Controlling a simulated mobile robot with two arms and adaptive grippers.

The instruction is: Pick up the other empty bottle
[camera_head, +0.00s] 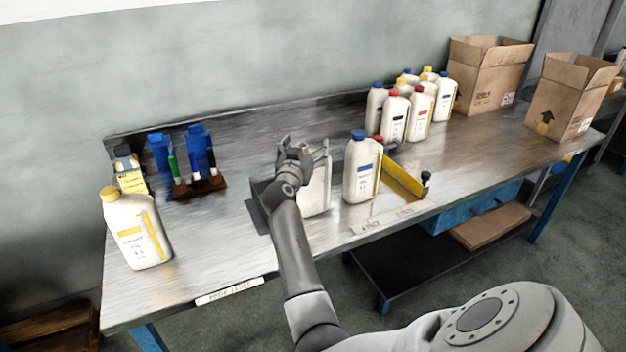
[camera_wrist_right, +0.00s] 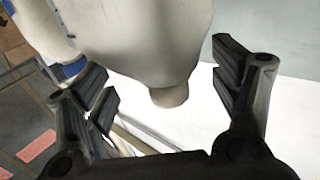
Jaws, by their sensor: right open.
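A white bottle (camera_head: 317,187) with no cap showing stands on the metal table, partly hidden by my right gripper. My right gripper (camera_head: 306,150) is at the top of this bottle, with its fingers spread. In the right wrist view the white bottle (camera_wrist_right: 140,35) appears with its bare neck (camera_wrist_right: 169,95) pointing down the picture, between the open fingers of my right gripper (camera_wrist_right: 160,82). I cannot tell whether the fingers touch it. My left gripper is not in view.
A blue-capped bottle (camera_head: 361,170) stands close to the right, beside a yellow bracket (camera_head: 402,182). A yellow-capped bottle (camera_head: 138,232) stands at the left. Several capped bottles (camera_head: 420,112) and open cardboard boxes (camera_head: 490,75) are at the back right. Blue tools (camera_head: 198,148) stand in a rack.

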